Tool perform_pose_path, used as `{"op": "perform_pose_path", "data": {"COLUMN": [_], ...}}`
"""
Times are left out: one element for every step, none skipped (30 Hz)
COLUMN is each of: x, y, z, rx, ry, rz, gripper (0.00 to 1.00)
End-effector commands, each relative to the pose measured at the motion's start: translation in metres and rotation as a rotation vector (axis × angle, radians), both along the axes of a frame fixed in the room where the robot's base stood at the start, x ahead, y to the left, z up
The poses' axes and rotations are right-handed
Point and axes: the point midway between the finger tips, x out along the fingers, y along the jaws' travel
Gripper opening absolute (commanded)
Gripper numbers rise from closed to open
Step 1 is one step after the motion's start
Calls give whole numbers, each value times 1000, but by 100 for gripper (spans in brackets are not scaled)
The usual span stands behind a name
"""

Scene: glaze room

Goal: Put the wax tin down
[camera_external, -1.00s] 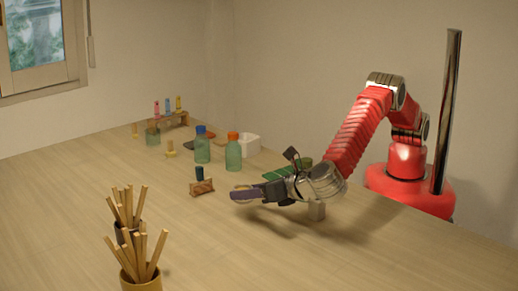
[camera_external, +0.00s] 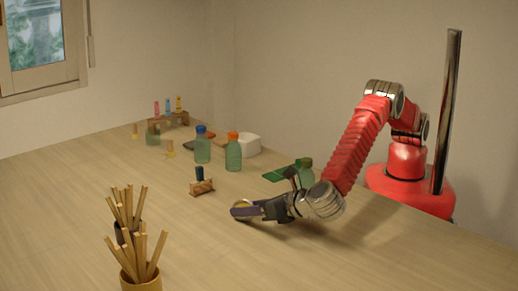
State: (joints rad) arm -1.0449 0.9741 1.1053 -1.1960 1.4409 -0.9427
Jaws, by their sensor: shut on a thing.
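My gripper (camera_external: 248,211) is low over the middle of the table and shut on the wax tin (camera_external: 240,204). Only a small yellowish and grey part of the tin shows at the fingertips; the purple-grey finger hides the rest. The tin is at or very close to the table top (camera_external: 215,245); I cannot tell whether it touches.
A small brown stand with a dark piece (camera_external: 201,186) is just behind and left of my gripper. Blue-capped (camera_external: 202,150) and orange-capped (camera_external: 233,156) bottles stand farther back. Cups of sticks (camera_external: 141,281) stand front left. The front middle table is clear.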

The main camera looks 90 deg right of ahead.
Motion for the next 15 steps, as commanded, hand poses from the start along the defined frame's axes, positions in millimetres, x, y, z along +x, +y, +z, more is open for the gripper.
{"op": "perform_pose_path", "data": {"x": [0, 0, 0, 0, 0, 0, 0, 0, 0, 0, 0, 0, 0, 0, 0], "y": [0, 0, 0, 0, 0, 0, 0, 0, 0, 0, 0, 0, 0, 0, 0], "z": [1, 0, -1, -1, -2, -2, -2, -2, -2, -2, -2, -2, -2, -2, -2], "rx": [0, 0, -1, -1, 0, 0, 0, 0, 0, 0, 0, 0, 0, 0, 0], "ry": [-1, -1, -1, -1, 0, 0, 0, 0, 0, 0, 0, 0, 0, 0, 0], "rz": [-1, -1, 0, 0, 0, 0, 0, 0, 0, 0, 0, 0, 0, 0, 0], "gripper": [13, 13, 13, 13, 44, 47, 49, 52, 54, 56, 59, 61, 63, 63, 63]}}
